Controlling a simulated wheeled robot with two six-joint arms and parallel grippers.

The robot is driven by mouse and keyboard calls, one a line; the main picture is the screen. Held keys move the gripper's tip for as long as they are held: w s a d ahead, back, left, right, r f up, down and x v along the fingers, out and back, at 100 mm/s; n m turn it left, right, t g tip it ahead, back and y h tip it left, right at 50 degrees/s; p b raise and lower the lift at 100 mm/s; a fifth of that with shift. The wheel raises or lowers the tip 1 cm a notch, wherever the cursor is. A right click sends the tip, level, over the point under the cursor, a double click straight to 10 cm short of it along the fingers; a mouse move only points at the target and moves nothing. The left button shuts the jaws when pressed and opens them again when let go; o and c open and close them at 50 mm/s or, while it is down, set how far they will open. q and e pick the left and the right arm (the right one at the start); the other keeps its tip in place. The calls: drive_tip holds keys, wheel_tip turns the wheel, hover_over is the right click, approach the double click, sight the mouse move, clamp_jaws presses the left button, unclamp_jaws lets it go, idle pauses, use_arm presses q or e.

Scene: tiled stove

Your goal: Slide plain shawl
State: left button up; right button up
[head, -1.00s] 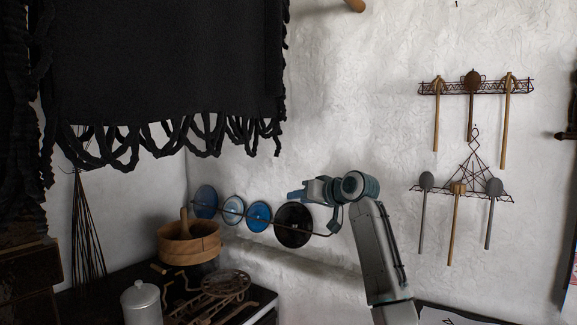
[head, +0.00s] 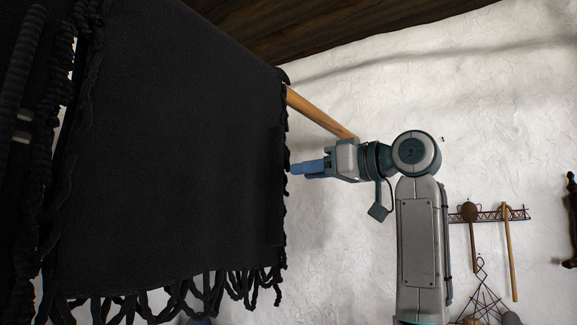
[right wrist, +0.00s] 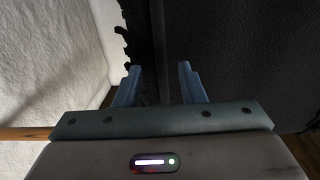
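A plain black shawl (head: 180,160) with a knotted fringe hangs from a wooden pole (head: 320,114) below the ceiling. It fills the left half of the head view. My right gripper (head: 296,169) points left at the shawl's right edge, a little below the pole. In the right wrist view, its two blue fingers stand apart (right wrist: 160,86), with the shawl's dark edge (right wrist: 146,40) beyond and between them. I cannot tell whether the fingers touch the cloth. My left gripper is not in view.
Another dark fringed cloth (head: 20,120) hangs at the far left. A wall rack (head: 490,214) with wooden spoons is at the lower right. The dark wooden ceiling (head: 330,35) is above.

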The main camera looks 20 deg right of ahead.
sight(283, 174)
drive_tip(key=p+x, duration=0.1)
drive_tip(key=x, duration=0.3)
drive_tip(key=shift+a+r+p, duration=0.15)
drive_tip(key=shift+a+p, duration=0.05)
drive_tip(key=shift+p, duration=0.1)
drive_tip(key=shift+w+a, duration=0.25)
drive_tip(key=shift+w, duration=0.25)
clamp_jaws()
